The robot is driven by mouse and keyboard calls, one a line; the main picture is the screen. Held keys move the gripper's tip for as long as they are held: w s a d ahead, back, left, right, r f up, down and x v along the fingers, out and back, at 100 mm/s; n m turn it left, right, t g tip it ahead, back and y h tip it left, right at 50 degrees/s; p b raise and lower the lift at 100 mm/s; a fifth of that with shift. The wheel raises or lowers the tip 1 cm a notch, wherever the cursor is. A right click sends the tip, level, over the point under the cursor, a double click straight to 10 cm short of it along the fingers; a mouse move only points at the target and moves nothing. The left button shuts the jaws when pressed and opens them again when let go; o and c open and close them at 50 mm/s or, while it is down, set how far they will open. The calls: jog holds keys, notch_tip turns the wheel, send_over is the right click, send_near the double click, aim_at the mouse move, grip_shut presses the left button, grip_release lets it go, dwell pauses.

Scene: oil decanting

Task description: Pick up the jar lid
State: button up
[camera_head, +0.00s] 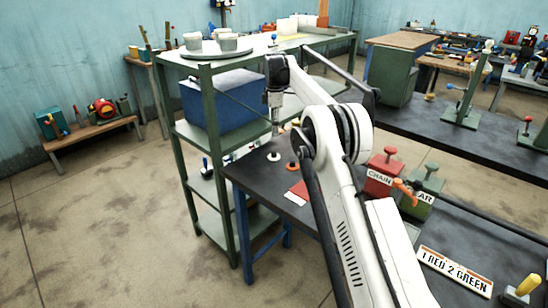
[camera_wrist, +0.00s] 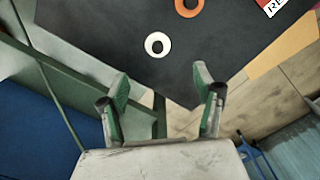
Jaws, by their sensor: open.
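A white ring-shaped piece with a dark centre (camera_wrist: 147,45) lies flat on the dark tabletop, near its corner. It also shows in the head view (camera_head: 273,153). An orange ring-shaped piece (camera_wrist: 184,12) lies beside it, cut by the top edge of the wrist view. I cannot tell for sure which of them is the jar lid. My gripper (camera_wrist: 162,80) is open and empty, its two green-padded fingers spread apart. The white ring shows beyond the fingertips, apart from them. In the head view my gripper (camera_head: 275,129) hangs above the table's corner, behind the white ring.
A red CHAIN can (camera_head: 383,175) and a green can (camera_head: 420,197) stand right of my arm. A red-and-white card (camera_head: 298,190) lies on the table.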

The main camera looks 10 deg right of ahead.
send_over(274, 152)
jog(key=f, duration=0.8)
jog(key=shift+s+d, duration=0.1)
jog(key=shift+s, duration=0.3)
jog(key=shift+w+f, duration=0.15)
jog(key=shift+f, duration=1.15)
jog(key=shift+w+f, duration=0.15)
jog(key=shift+f, duration=1.15)
jog(key=shift+c, duration=0.3)
jog(key=c, duration=1)
jog(key=shift+o, duration=0.2)
jog(key=shift+r, duration=0.1)
